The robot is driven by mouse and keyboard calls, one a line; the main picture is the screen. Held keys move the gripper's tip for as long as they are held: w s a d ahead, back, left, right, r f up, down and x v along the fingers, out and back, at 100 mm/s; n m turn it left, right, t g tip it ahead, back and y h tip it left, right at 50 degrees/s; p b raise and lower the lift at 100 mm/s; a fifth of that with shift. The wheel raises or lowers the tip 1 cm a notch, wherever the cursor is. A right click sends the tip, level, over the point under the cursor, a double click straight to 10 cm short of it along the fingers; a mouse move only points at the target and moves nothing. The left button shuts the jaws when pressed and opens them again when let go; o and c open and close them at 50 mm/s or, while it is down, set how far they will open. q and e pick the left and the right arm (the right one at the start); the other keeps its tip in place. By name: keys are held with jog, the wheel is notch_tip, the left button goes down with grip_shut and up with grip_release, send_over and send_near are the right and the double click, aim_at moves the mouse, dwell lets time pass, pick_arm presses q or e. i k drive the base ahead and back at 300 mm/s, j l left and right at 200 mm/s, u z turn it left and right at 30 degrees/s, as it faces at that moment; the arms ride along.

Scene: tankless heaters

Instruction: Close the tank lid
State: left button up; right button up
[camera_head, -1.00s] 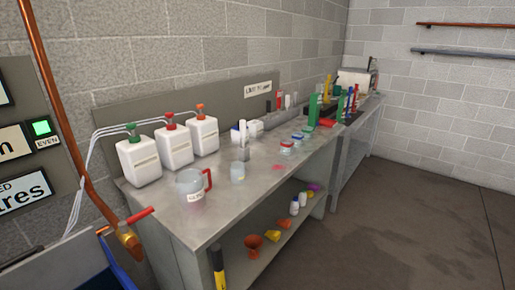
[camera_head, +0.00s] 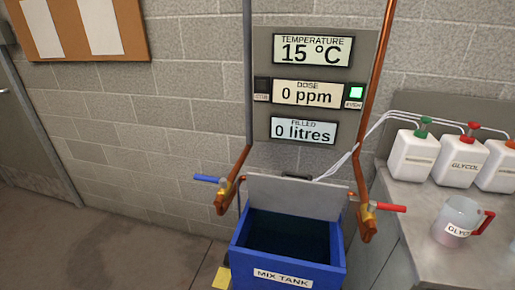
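The blue mix tank (camera_head: 287,274) stands against the wall at the bottom middle of the head view, with a "MIX TANK" label on its front. Its grey lid (camera_head: 297,196) is raised and stands upright at the tank's back edge, with a dark handle (camera_head: 297,177) at its top. The tank's dark inside shows. Neither of my grippers is in the head view.
Copper pipes with a blue-handled valve (camera_head: 210,180) and a red-handled valve (camera_head: 386,207) flank the tank. A display panel (camera_head: 316,110) hangs above. The workbench (camera_head: 405,205) at right holds white canisters (camera_head: 413,156) and a jug (camera_head: 458,218). The floor at left is mostly clear.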

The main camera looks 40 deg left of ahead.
aim_at(308, 198)
jog(key=u, duration=0.95)
jog(key=i+l, duration=0.25)
jog(key=l, duration=0.15)
